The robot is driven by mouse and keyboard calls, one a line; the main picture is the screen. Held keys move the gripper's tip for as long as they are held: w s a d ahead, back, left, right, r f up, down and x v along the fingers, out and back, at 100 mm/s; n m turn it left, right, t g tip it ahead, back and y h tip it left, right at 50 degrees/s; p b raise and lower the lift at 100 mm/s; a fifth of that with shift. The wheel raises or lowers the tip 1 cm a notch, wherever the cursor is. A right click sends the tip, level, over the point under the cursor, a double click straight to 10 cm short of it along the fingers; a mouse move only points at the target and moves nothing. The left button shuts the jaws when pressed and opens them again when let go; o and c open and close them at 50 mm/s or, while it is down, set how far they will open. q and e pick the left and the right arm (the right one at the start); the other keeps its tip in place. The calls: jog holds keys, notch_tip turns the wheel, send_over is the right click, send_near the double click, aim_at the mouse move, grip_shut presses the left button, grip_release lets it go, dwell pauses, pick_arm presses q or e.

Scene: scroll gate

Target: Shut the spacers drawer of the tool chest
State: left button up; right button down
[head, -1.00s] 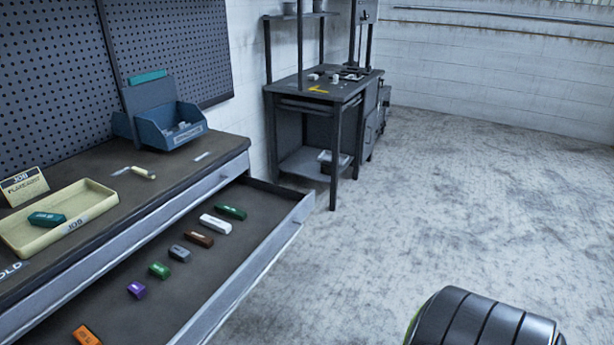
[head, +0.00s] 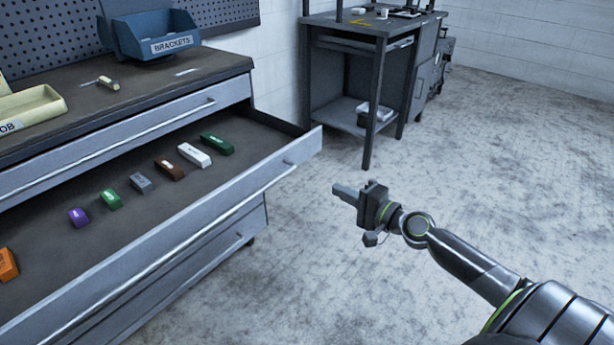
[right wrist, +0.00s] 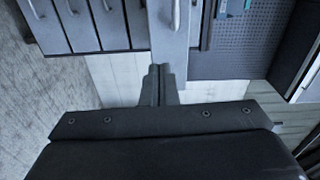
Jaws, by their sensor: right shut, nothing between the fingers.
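The open drawer (head: 215,208) of the tool chest sticks out in the head view. It holds a row of coloured blocks: orange, purple, green, grey, brown, white and dark green. No label naming it as the spacers drawer can be read. Its front has a long bar handle. My right gripper (head: 345,191) is shut and empty, just to the right of the drawer front's far end and apart from it. In the right wrist view its closed fingers (right wrist: 159,78) point toward the grey chest fronts. My left gripper is not in view.
The chest top (head: 120,92) carries a blue BRACKETS bin (head: 158,35), a cream tray (head: 30,110) and a small cream-handled item. Another closed drawer (head: 130,135) lies above the open one. A dark workstation (head: 370,60) stands behind. The floor to the right is clear.

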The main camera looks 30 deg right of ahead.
jog(key=p, duration=0.3)
send_near(287, 163)
jog(key=shift+y, duration=0.3)
jog(key=x, duration=0.5)
jog(key=shift+w+d, duration=0.1)
jog(key=shift+w, duration=0.3)
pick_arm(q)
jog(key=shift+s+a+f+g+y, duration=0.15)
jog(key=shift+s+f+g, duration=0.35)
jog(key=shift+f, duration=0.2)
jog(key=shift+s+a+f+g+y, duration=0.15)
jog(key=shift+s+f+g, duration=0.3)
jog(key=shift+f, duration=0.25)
pick_arm(e)
jog(key=shift+w+a, duration=0.2)
jog(key=shift+w, duration=0.35)
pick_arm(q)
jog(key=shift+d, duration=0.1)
pick_arm(e)
jog(key=shift+w, duration=0.1)
